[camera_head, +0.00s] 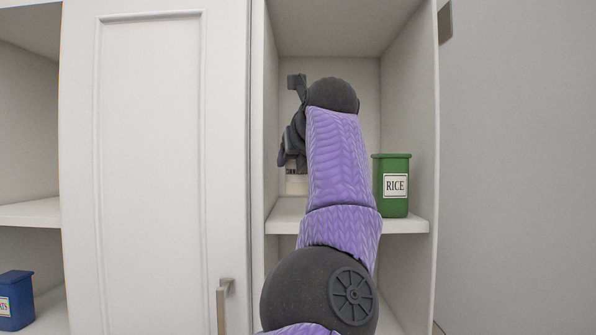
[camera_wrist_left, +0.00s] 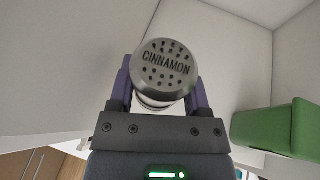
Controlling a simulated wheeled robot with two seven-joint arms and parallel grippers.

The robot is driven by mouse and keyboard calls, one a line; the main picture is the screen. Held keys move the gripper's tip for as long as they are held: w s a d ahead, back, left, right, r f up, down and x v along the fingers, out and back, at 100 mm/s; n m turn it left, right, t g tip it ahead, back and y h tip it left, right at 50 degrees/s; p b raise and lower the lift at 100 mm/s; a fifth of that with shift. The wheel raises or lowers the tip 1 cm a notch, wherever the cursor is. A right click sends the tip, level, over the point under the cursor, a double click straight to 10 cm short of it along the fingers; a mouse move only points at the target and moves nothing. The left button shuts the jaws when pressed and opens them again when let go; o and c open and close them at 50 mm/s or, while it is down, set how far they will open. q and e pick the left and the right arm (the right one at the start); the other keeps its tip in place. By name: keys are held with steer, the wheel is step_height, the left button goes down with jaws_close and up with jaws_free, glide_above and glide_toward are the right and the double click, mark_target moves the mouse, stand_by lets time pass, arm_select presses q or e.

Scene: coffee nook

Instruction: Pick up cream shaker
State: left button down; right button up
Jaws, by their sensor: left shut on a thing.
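The cream shaker (camera_head: 297,184) shows only in part in the head view, low behind my left gripper (camera_head: 291,150), with a piece of its label visible. In the left wrist view I look down on its grey perforated lid (camera_wrist_left: 166,68), marked CINNAMON, between the two purple fingers. My left gripper is shut on the shaker, with a finger on each side. My arm hides much of the shaker. I cannot tell whether its base touches the shelf. My right gripper is not in view.
A green RICE canister (camera_head: 394,199) stands on the same shelf (camera_head: 405,226), right of my arm; it also shows in the left wrist view (camera_wrist_left: 278,128). Cabinet walls enclose the shelf on both sides. A white door (camera_head: 155,150) is at left. A blue canister (camera_head: 16,298) sits lower left.

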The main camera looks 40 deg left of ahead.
arm_select(q)
steer(key=s+d+b, duration=0.2)
steer(key=d, duration=0.1)
steer(key=s+d+f+b, duration=0.1)
steer(key=d+b, duration=0.1)
steer(key=shift+s+d, duration=0.15)
steer(key=shift+s, duration=0.1)
steer(key=b, duration=0.3)
glide_toward(302, 175)
steer(key=s+d+f, duration=0.1)
steer(key=s+d, duration=0.3)
steer(key=d, duration=0.1)
steer(key=shift+f, duration=0.15)
steer(key=shift+w+d, duration=0.1)
steer(key=shift+d, duration=0.05)
steer(key=c, duration=0.6)
jaws_free()
steer(key=c, duration=0.7)
